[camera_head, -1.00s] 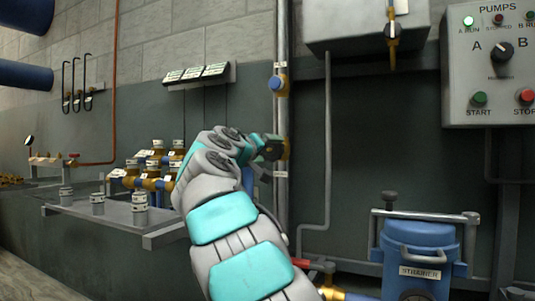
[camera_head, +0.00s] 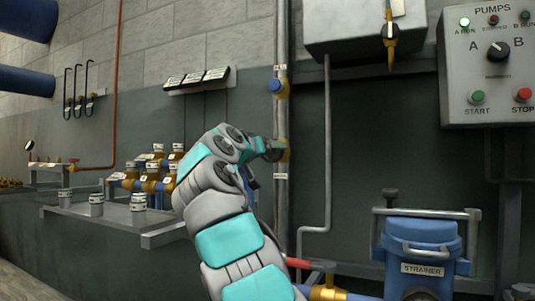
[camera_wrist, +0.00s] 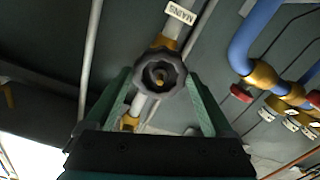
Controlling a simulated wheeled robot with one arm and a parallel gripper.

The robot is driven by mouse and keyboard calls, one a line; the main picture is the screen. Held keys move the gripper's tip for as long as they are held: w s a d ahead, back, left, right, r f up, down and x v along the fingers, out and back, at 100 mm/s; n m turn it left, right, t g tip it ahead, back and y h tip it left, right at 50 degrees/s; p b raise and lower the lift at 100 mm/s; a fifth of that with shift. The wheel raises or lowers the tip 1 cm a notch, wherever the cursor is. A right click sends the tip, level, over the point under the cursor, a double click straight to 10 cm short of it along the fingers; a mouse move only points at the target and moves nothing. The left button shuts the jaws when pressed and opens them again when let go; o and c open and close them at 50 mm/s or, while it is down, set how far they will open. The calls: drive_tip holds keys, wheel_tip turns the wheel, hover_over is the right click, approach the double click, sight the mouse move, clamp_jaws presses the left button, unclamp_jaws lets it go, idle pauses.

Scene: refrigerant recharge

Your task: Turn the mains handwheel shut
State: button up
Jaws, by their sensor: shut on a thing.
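The mains handwheel (camera_wrist: 160,76) is a dark, lobed round knob on a brass valve in a pale pipe. In the wrist view it sits between the two green fingers of my gripper (camera_wrist: 162,92), with a white MAINS tag (camera_wrist: 181,13) beyond it. My gripper is shut on the handwheel. In the head view my gripper (camera_head: 268,150) reaches the brass valve (camera_head: 284,150) on the vertical pipe, and my wrist hides most of the fingers there.
A valve with a blue knob (camera_head: 275,86) is higher on the same pipe. A blue strainer (camera_head: 422,255) stands at lower right, with a red-handled valve (camera_head: 308,264) beside it. A pump panel (camera_head: 490,65) hangs at upper right. A shelf (camera_head: 110,217) holds small canisters at left.

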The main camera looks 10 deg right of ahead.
drive_tip(key=shift+w+f+m, duration=0.1)
drive_tip(key=shift+m, duration=0.7)
drive_tip(key=shift+m+p, duration=0.4)
drive_tip(key=shift+m, duration=1.2)
drive_tip(key=o, duration=1.3)
